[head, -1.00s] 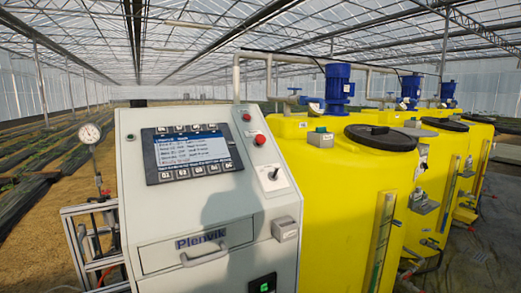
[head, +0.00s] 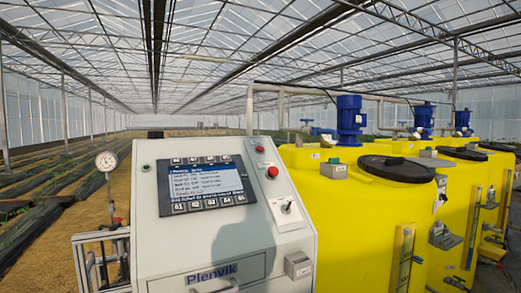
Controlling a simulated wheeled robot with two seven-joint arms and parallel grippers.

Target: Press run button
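The control cabinet (head: 165,235) stands in front of me, light grey with a sloped face and "Plenvik" lettering. Its screen panel (head: 205,184) is lit, with rows of small keys above and below the display; the key labels are too small to read surely. To the right of the screen are a small red button or lamp (head: 259,149), a larger red button (head: 273,171) and a switch with a small lever (head: 287,206). I cannot tell which control is the run button. Neither of my grippers is in view.
Yellow tanks (head: 350,215) with black lids and blue motors (head: 349,120) stand close at the cabinet's right. A round gauge (head: 106,161) on a pipe and a metal frame (head: 100,255) stand at its left. A drawer handle (head: 215,286) juts from the cabinet's lower front.

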